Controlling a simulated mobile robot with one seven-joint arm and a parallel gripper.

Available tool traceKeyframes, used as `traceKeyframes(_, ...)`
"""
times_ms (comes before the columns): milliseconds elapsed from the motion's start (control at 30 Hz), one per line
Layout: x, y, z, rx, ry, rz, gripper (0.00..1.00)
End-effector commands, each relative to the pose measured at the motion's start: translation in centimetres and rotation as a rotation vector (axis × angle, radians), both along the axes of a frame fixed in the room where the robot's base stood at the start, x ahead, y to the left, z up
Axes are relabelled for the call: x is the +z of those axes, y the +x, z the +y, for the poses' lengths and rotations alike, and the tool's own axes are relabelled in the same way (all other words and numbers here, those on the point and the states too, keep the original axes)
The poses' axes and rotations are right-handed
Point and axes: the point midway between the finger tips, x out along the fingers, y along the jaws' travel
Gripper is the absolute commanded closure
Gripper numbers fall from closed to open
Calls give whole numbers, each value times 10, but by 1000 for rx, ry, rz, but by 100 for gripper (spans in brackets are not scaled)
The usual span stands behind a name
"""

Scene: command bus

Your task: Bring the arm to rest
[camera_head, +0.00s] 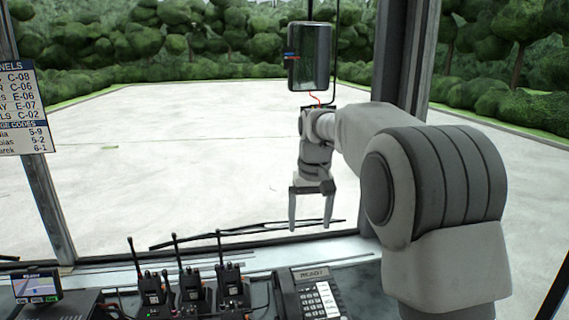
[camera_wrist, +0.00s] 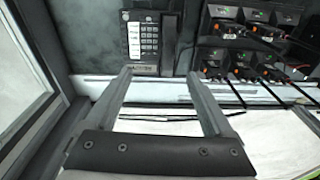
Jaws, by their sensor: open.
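My gripper (camera_head: 312,222) hangs at the end of my raised arm, in front of the windscreen in the head view. Its fingers point down and stand apart, with nothing between them. In the wrist view the two fingers of my gripper (camera_wrist: 158,75) are spread and empty. The fingertips are above and apart from the console in the head view.
A desk phone (camera_head: 314,295) stands on the console below, also in the wrist view (camera_wrist: 142,40). Several radios (camera_head: 190,290) stand left of it. A small screen (camera_head: 37,286) is at far left. A mirror (camera_head: 309,56) and channel sign (camera_head: 22,108) are higher up.

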Motion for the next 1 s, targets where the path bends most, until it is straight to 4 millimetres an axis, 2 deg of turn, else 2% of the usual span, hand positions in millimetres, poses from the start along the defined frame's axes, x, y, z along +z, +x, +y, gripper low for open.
traceKeyframes(33,12,-12,-6,-7,3,-19,13)
traceKeyframes(200,37,-50,-22,-28,12,-69,13)
traceKeyframes(500,62,-126,-45,-62,23,-158,13)
traceKeyframes(767,63,-193,-62,-89,26,-235,13)
traceKeyframes(1000,48,-254,-73,-113,24,-307,13)
